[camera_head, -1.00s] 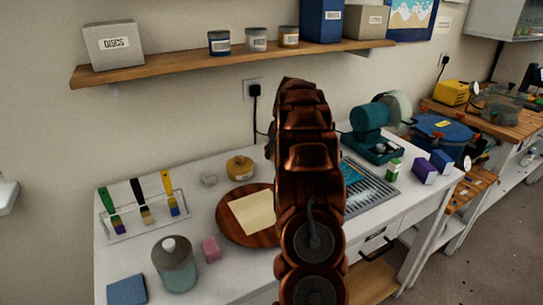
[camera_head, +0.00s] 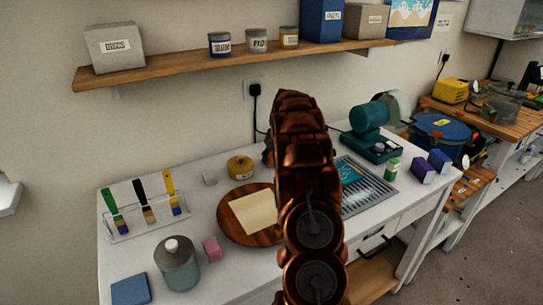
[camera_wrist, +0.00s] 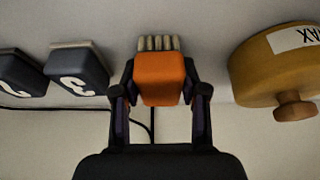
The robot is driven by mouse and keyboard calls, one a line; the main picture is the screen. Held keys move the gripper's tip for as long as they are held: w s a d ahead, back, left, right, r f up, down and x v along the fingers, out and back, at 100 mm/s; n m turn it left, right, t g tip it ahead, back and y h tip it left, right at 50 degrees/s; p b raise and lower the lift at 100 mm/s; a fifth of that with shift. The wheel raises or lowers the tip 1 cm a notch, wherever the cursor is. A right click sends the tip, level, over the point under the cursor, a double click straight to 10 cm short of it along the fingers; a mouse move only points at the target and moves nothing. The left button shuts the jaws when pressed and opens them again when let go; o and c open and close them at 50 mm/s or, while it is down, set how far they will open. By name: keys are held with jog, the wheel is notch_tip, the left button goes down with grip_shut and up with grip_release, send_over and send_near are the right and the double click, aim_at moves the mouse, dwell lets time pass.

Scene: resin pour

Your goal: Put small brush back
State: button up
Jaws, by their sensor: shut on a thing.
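My gripper (camera_wrist: 158,98) is shut on an orange block with pale bristles, which looks like the small brush (camera_wrist: 158,76). Its two fingers press the block's left and right sides, and the bristles point to the top of the wrist view. In the head view my own arm hides both gripper and small brush. A clear rack (camera_head: 146,226) on the white bench's left side holds a green, a black and a yellow-handled brush upright in a row.
A yellow wax tin (camera_wrist: 282,62) with a wooden knob is right of the gripper; it also shows in the head view (camera_head: 240,167). Dark numbered blocks (camera_wrist: 75,70) stand to the left. A round wooden board (camera_head: 228,228) and a glass jar (camera_head: 177,267) occupy the bench.

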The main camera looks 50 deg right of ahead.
jog(key=shift+f, duration=0.1)
jog(key=o, duration=1)
jog(key=b+v, duration=0.3)
jog(key=v, duration=0.9)
